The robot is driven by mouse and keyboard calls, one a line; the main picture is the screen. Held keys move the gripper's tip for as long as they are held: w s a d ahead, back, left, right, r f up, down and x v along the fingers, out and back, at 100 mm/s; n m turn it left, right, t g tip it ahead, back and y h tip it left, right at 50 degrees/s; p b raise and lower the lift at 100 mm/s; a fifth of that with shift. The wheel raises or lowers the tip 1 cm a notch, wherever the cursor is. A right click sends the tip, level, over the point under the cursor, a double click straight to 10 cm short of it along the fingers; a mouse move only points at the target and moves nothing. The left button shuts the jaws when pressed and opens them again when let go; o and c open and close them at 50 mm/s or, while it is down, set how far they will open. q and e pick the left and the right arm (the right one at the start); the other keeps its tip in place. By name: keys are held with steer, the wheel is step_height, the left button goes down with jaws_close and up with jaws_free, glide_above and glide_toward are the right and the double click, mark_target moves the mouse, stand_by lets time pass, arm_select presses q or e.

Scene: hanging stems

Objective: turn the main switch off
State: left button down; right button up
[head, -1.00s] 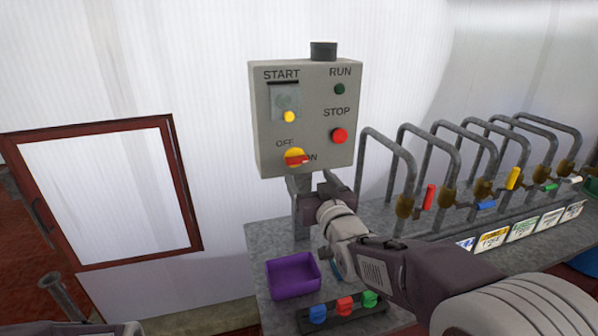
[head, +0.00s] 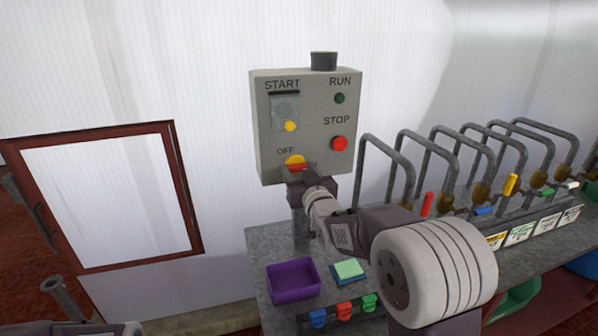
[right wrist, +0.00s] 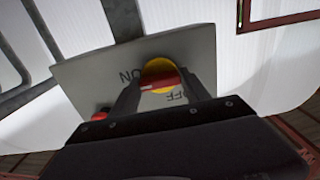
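The main switch is a yellow round knob with a red handle (head: 294,160) at the lower part of the grey control box (head: 310,105). Its red handle points right toward the ON label, with OFF above. In the right wrist view, the yellow knob and red handle (right wrist: 160,84) lie between my right gripper's fingers (right wrist: 162,92). The fingers are apart, one on each side of the handle, with small gaps. In the head view my right gripper (head: 308,178) is right at the switch and partly hides it and the ON label. My left gripper's fingers are not in view.
The box also carries a red STOP button (head: 339,144), a START button (head: 290,126) under a flap, and a green RUN lamp (head: 340,98). Below are a purple tray (head: 293,296) and a green sponge-like block (head: 349,269). Bent pipes with valves (head: 427,204) stand to the right.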

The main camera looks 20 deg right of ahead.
steer(key=shift+f+n+b, duration=0.25)
steer(key=shift+n+b, duration=1.05)
steer(key=shift+b, duration=0.1)
steer(key=shift+r+n+b, duration=0.1)
steer(key=shift+n+b, duration=6.45)
steer(key=shift+n, duration=1.05)
steer(key=o, duration=1.4)
steer(key=shift+r, duration=0.1)
steer(key=shift+c, duration=0.2)
steer(key=shift+s, duration=0.1)
